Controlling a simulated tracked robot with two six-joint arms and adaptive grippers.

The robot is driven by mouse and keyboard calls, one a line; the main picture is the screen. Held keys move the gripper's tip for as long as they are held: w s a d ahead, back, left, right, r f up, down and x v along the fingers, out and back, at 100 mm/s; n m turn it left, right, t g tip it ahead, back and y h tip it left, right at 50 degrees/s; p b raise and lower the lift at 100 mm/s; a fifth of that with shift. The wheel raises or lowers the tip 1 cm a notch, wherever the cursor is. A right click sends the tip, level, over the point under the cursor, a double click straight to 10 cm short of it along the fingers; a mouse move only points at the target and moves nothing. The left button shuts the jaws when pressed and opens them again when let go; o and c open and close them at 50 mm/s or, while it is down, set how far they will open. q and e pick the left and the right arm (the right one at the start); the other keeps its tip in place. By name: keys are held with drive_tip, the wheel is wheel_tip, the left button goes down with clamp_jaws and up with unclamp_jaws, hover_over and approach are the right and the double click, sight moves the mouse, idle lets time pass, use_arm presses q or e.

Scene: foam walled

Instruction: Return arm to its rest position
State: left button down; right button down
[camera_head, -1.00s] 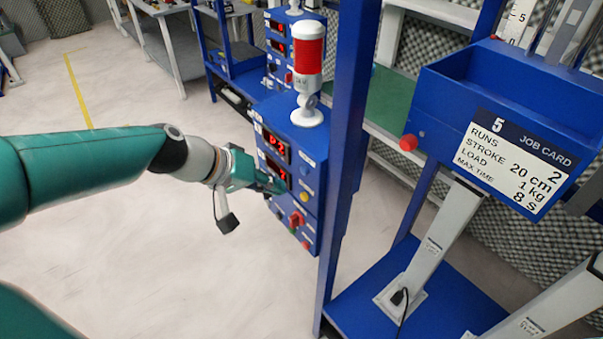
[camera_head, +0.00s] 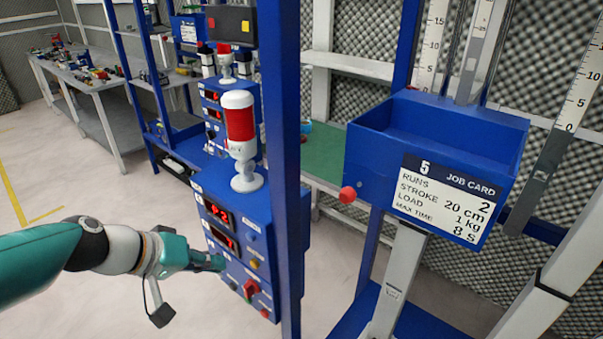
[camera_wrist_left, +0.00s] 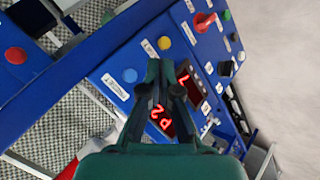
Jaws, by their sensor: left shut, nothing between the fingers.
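My left arm comes in from the left in the head view. Its teal gripper (camera_head: 207,262) is shut and empty, close to the front of the blue control box (camera_head: 262,222). The box carries two red digital displays (camera_head: 219,213), a red switch (camera_head: 250,289) and a yellow button. In the left wrist view the shut fingers (camera_wrist_left: 166,68) point at the box's panel and partly cover the displays. A yellow button (camera_wrist_left: 164,43) and a blue button (camera_wrist_left: 130,75) show beyond the fingertips. I cannot tell whether the fingertips touch the panel. My right gripper is not in view.
A red and white signal lamp (camera_head: 240,130) stands on the box. A blue upright post (camera_head: 281,150) rises beside it. Right of it is a blue tray with a job card (camera_head: 445,198). A workbench (camera_head: 85,85) stands at the back left. The floor (camera_head: 60,160) at left is clear.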

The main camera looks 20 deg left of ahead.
use_arm(q)
drive_tip(key=s+d+f+m+g+y, duration=0.1)
drive_tip(key=d+f+g, duration=0.15)
drive_tip(key=f, duration=0.95)
drive_tip(key=s+d+f+g, duration=0.15)
drive_tip(key=d+f, duration=0.25)
drive_tip(key=f, duration=0.8)
drive_tip(key=s+d+f+m+g, duration=0.1)
drive_tip(key=s+d+f, duration=0.3)
drive_tip(key=f, duration=0.3)
drive_tip(key=s+d+f+m+g, duration=0.1)
drive_tip(key=s+d+f, duration=0.4)
drive_tip(key=f, duration=0.2)
drive_tip(key=shift+g, duration=0.4)
